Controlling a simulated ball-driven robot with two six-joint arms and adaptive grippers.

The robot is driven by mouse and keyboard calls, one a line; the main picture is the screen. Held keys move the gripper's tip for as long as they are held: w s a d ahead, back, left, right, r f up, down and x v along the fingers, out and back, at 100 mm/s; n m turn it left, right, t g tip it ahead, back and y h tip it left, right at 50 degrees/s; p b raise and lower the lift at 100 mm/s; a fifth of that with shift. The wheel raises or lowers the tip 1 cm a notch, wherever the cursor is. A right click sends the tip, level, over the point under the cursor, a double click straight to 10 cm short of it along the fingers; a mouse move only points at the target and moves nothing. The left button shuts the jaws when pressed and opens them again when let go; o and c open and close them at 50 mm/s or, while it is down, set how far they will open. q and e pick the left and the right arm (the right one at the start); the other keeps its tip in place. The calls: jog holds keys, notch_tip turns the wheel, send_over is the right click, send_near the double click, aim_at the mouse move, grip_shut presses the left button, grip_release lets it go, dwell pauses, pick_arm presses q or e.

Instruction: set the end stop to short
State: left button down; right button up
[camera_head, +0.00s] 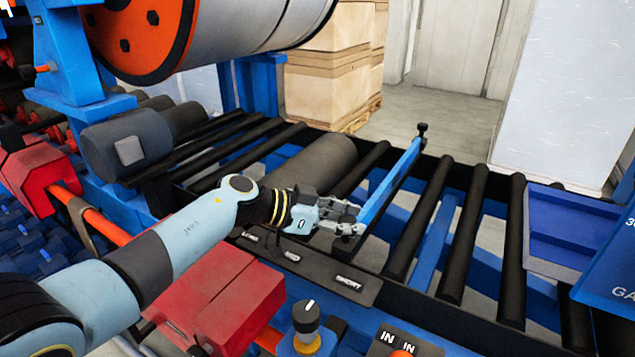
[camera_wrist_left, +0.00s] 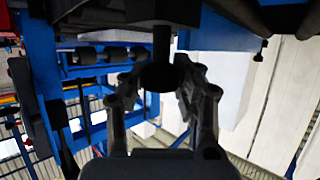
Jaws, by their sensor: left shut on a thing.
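The end stop is a blue bar (camera_head: 391,186) with a black knob at its far end, lying across the black rollers. My left gripper (camera_head: 347,222) is at the bar's near end, shut on the end stop. In the left wrist view, a dark round knob on a post (camera_wrist_left: 160,72) sits between the two fingers (camera_wrist_left: 158,95). The black label plate (camera_head: 318,276) on the near rail reads LONG, MID and SHORT from left to right. The bar's near end appears above the MID to SHORT part; its exact slot is hidden by the gripper. My right gripper is not in view.
A large roll (camera_head: 230,30) hangs above the back left. A dark roller (camera_head: 315,163) lies behind my left gripper. A control knob (camera_head: 306,316) and red block (camera_head: 225,300) stand in front. A blue tray (camera_head: 575,228) is at the right. The rollers right of the bar are bare.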

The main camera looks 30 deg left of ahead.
pick_arm(q)
jog(key=d, duration=0.1)
jog(key=d+p, duration=0.2)
jog(key=d, duration=0.1)
jog(key=shift+s+f, duration=0.1)
jog(key=shift+s, duration=0.15)
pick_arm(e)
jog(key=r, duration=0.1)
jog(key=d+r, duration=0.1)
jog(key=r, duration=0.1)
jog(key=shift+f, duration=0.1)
pick_arm(q)
jog(key=c, duration=1.4)
grip_release()
jog(key=o, duration=0.5)
jog(key=shift+s, duration=0.15)
jog(key=shift+c, duration=0.2)
jog(key=shift+a, duration=0.1)
